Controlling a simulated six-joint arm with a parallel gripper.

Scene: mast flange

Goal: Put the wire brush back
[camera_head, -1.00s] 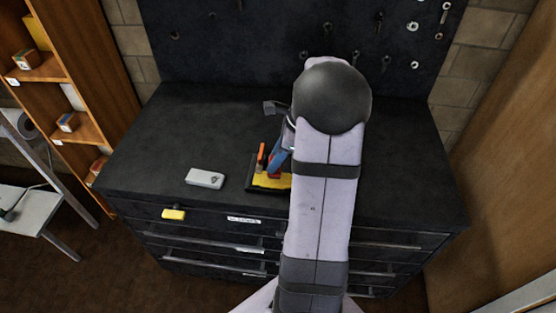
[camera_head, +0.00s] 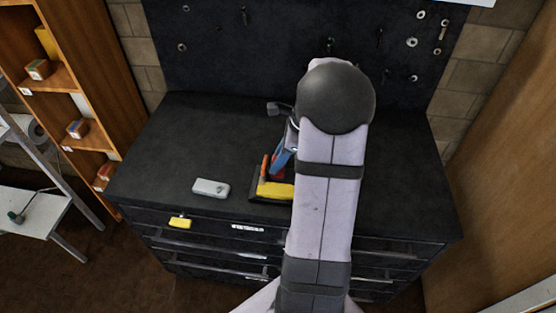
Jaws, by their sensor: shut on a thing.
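My arm comes up from the bottom of the head view and covers much of the bench's right half. My gripper (camera_head: 284,153) shows only in part, as a blue and grey piece beside the arm's left edge, under the dark wrist part. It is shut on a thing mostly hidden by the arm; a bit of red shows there. I cannot make out the wire brush for certain. Just below stands a dark tray (camera_head: 256,198) with a yellow inside and an upright orange piece (camera_head: 265,167). I cannot tell whether the held thing touches the tray.
A light grey case (camera_head: 211,188) lies on the dark bench top (camera_head: 165,150), left of the tray. A yellow tag (camera_head: 180,222) sits at the drawer front. A dark pegboard (camera_head: 290,45) with several hooks rises behind. Wooden shelves (camera_head: 95,75) stand left. The bench's left part is clear.

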